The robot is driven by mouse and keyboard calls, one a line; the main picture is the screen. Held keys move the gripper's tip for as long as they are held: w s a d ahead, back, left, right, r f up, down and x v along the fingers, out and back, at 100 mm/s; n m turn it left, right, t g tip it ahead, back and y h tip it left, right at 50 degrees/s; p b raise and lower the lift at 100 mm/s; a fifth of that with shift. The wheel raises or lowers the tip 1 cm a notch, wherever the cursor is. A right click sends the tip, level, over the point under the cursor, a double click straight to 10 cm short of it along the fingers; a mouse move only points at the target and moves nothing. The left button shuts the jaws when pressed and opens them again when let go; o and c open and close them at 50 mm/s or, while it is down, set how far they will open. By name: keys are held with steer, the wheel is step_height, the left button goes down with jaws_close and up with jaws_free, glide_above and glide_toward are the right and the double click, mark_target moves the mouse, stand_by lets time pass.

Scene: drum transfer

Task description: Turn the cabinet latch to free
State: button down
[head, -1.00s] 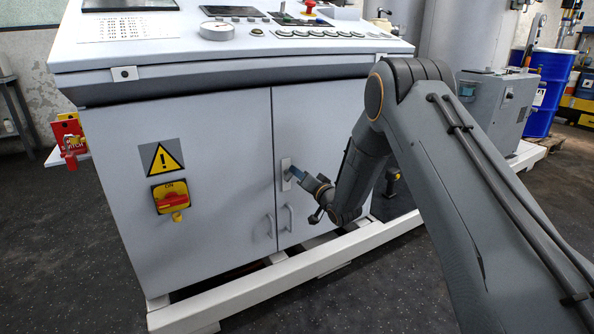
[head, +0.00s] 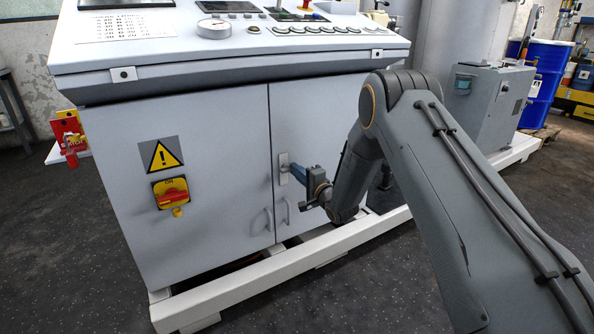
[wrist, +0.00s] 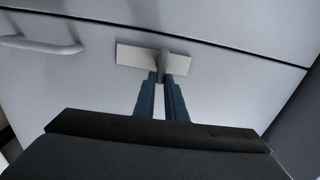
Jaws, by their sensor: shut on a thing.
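The cabinet latch is a small grey handle on a pale plate (head: 283,168) at the inner edge of the right door, near the seam. The plate (wrist: 130,55) also shows in the wrist view, with the latch handle (wrist: 162,66) standing out from it. My gripper (head: 292,171) is at the latch, and its two blue fingers are shut on the handle, one on either side. The fingertips (wrist: 162,76) cover part of the handle. The handle's exact angle is hard to tell.
Both cabinet doors look closed, with two loop handles (head: 287,211) below the latch. A red and yellow switch (head: 171,192) sits on the left door. A white base rail (head: 240,288) runs along the floor in front.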

steer(key=shift+d+f+m, duration=0.1)
steer(key=shift+m, duration=0.2)
stand_by(0.4)
steer(key=c, duration=1.8)
jaws_free()
steer(key=p+v, duration=0.1)
steer(key=v, duration=0.6)
steer(key=shift+s+d+p, duration=0.2)
steer(key=shift+s+p, duration=0.1)
steer(key=shift+p, duration=0.1)
